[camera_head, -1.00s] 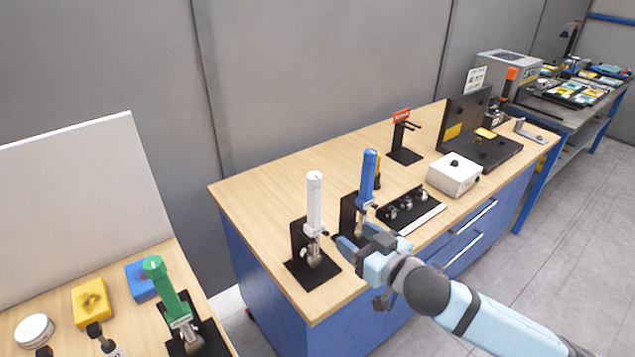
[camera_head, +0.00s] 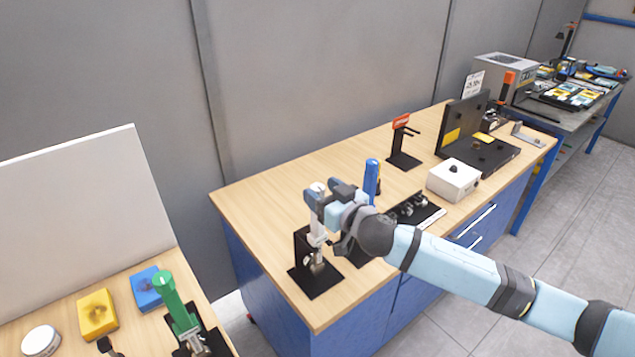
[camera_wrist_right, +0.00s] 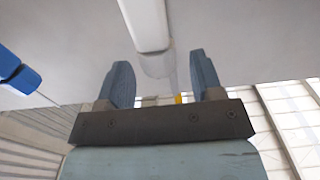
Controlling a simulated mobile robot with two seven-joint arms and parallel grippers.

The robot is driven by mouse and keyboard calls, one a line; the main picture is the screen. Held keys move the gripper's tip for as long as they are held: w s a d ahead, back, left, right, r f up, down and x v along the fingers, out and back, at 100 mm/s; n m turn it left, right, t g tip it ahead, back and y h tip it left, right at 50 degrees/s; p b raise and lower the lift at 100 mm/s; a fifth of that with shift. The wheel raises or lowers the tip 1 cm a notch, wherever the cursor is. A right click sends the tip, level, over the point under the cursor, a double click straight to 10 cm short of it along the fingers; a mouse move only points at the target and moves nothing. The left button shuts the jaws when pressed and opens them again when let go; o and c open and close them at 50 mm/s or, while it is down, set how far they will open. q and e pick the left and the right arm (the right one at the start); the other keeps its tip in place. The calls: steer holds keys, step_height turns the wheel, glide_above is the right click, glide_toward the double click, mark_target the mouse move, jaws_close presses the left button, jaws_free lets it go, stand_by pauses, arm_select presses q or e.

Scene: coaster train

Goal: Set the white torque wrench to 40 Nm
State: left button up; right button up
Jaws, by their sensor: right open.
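The white torque wrench (camera_head: 316,238) stands upright in a black stand (camera_head: 316,281) near the bench's left front corner. My right gripper (camera_head: 319,193) is at the upper part of its handle and hides some of it. In the right wrist view the white handle (camera_wrist_right: 145,22) comes down from the top, in line with the gap between the two fingers (camera_wrist_right: 162,75). The jaws are open, with a finger to either side of the handle's line. I cannot tell whether they touch it. The scale reading is not legible. My left gripper is out of view.
A blue wrench (camera_head: 371,176) stands close on the right, partly behind my gripper, and also shows in the wrist view (camera_wrist_right: 16,74). A green wrench (camera_head: 170,300) stands on the left bench. A white box (camera_head: 454,181) and a red-topped stand (camera_head: 401,122) are farther right.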

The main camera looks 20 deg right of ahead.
steer(key=shift+x, duration=1.05)
steer(key=c, duration=0.9)
steer(key=shift+f, duration=0.1)
